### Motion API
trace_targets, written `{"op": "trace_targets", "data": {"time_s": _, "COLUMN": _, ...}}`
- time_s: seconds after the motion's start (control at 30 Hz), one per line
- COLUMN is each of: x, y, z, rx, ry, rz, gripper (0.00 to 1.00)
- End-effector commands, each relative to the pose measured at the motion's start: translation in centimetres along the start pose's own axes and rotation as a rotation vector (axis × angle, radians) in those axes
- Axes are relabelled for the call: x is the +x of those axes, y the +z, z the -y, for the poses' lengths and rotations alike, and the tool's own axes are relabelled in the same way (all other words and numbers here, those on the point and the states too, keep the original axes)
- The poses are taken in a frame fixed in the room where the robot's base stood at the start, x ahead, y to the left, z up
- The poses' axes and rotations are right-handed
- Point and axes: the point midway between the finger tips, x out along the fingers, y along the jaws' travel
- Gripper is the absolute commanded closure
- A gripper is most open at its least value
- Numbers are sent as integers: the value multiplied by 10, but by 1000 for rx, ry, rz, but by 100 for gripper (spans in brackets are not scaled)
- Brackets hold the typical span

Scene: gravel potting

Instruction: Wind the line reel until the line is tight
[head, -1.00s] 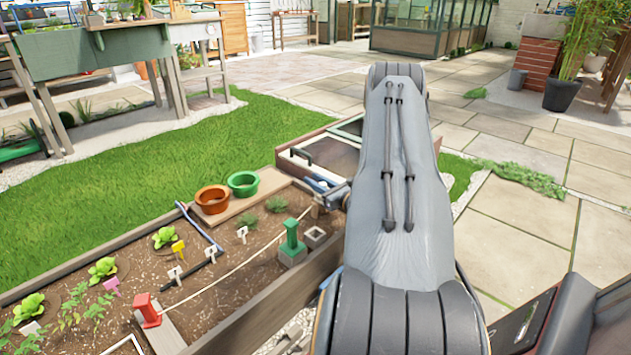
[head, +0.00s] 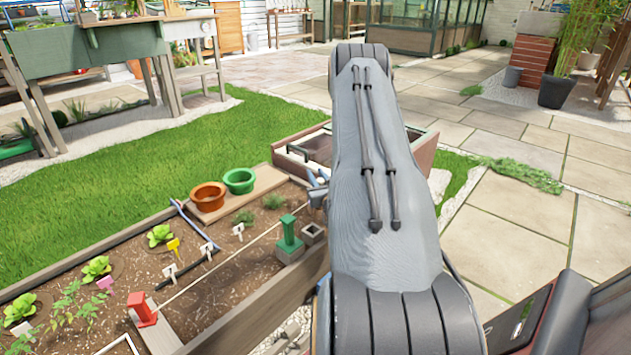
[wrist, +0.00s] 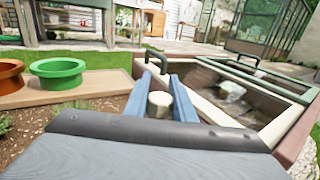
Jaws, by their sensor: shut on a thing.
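A pale line (head: 222,264) runs from a red post (head: 142,310) across the soil bed, past a green post (head: 289,236), and goes behind my arm. It looks nearly straight. The reel's body is hidden behind my arm in the head view. In the wrist view, a cream round knob (wrist: 160,104), apparently the reel's handle, stands between the two blue fingers of my gripper (wrist: 159,82). The fingers are shut on it. In the head view only a little of my gripper (head: 316,180) shows beside my arm.
An orange pot (head: 208,196) and a green pot (head: 239,181) stand on a board at the bed's back edge. A wood-framed box with dark handles (wrist: 246,57) is close to the right of my gripper. Lettuces and small markers stand in the bed.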

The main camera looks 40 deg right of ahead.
Motion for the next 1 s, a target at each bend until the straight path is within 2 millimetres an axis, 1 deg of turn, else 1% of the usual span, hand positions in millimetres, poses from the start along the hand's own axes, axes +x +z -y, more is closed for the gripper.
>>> {"op": "trace_targets", "data": {"time_s": 0.1, "x": 0, "y": -2, "z": 1, "rx": 0, "ry": -24, "rz": 0, "gripper": 99}}
{"op": "trace_targets", "data": {"time_s": 0.3, "x": 0, "y": -1, "z": 2, "rx": -1, "ry": -45, "rz": 0, "gripper": 99}}
{"op": "trace_targets", "data": {"time_s": 0.77, "x": -1, "y": 0, "z": 4, "rx": 0, "ry": -47, "rz": -2, "gripper": 99}}
{"op": "trace_targets", "data": {"time_s": 0.8, "x": -1, "y": 0, "z": 4, "rx": 0, "ry": -47, "rz": -2, "gripper": 74}}
{"op": "trace_targets", "data": {"time_s": 0.9, "x": -1, "y": 0, "z": 4, "rx": 0, "ry": -46, "rz": -2, "gripper": 58}}
{"op": "trace_targets", "data": {"time_s": 1.0, "x": 0, "y": 0, "z": 3, "rx": 0, "ry": -45, "rz": -1, "gripper": 58}}
